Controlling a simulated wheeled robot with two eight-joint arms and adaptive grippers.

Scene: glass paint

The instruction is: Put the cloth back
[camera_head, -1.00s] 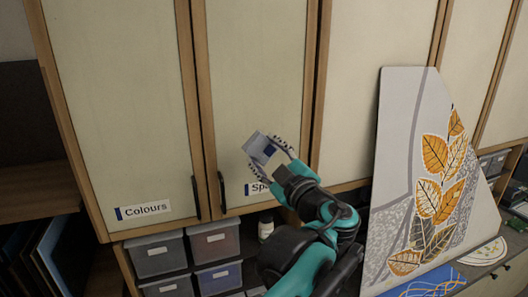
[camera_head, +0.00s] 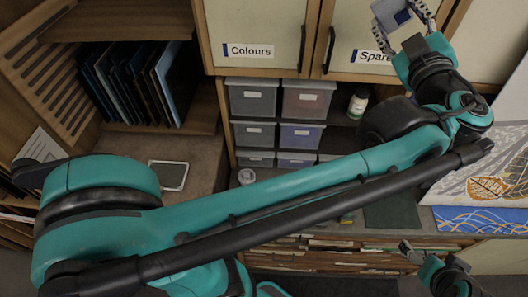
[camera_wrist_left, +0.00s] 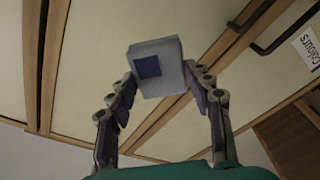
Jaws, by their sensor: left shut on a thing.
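The "Colours" door (camera_head: 255,30) is closed. Dark panels (camera_head: 175,80) stand in a rack at left. A painted panel (camera_head: 490,175) leans at right. My left arm crosses the bench.

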